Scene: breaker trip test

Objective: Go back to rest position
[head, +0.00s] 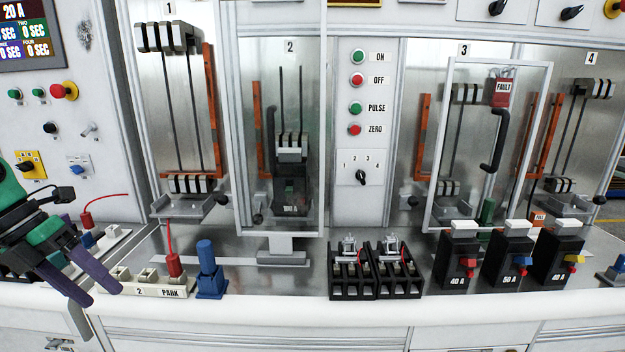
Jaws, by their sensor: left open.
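My left gripper (98,291) comes in from the left edge, with two dark purple-grey fingers spread apart and pointing down to the right. It is open and empty. My right gripper is out of view.
Behind stand four numbered bays; a dark breaker (291,190) sits in bay 2 behind a clear door. Bay 3 has a framed door (548,110) with a red FAULT tag (503,90). Black holders (350,280) and three black breakers (458,265) line the bench front.

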